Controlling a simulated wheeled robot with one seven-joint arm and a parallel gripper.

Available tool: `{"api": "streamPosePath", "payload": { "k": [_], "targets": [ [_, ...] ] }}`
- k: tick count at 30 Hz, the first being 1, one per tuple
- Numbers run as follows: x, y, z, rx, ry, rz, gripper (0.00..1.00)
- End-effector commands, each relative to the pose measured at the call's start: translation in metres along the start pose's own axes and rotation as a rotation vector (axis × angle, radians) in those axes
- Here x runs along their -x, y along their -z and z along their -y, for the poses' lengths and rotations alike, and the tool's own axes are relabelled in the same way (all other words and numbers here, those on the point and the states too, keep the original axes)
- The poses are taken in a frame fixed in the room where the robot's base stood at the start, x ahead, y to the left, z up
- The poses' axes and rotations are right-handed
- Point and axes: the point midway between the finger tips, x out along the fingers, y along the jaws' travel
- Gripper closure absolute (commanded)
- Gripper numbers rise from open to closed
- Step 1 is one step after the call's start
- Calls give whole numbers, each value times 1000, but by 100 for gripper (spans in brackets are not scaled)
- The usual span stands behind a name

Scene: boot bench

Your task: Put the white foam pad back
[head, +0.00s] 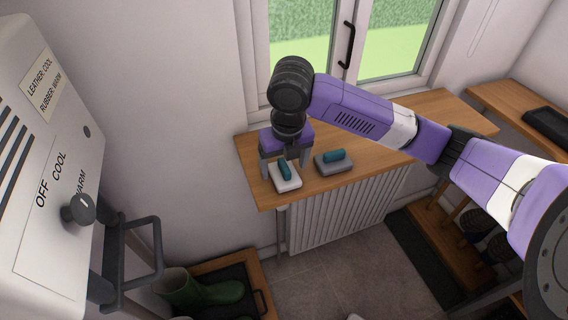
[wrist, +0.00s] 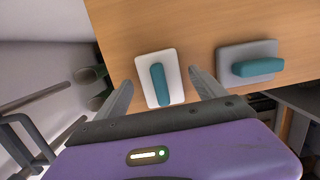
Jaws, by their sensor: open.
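The white foam pad (head: 287,184) with a teal grip lies on the wooden shelf (head: 420,125) under the window, near the shelf's left end. In the wrist view the white pad (wrist: 173,62) lies between and just beyond the fingers. My gripper (head: 286,170) is open over the pad, fingers pointing down, one on each side of it. It also shows in the wrist view (wrist: 160,90), both fingers apart and apparently not touching the pad. Whether the fingertips reach pad height is hard to tell.
A grey pad (head: 334,167) with a teal grip lies just right of the white one. A white box with a dial (head: 78,209) stands at left. A radiator (head: 345,215) is below the shelf. The shelf's right part is clear.

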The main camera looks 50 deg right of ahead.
Motion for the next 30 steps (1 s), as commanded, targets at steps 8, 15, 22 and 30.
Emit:
{"api": "streamPosePath", "payload": {
  "k": [8, 15, 22, 30],
  "targets": [
    [10, -1, 0, 1, 0, 3, 20],
    [55, -1, 0, 2, 0, 5, 20],
    [99, -1, 0, 3, 2, 5, 20],
    [120, 0, 0, 1, 1, 1, 20]
  ]
}}
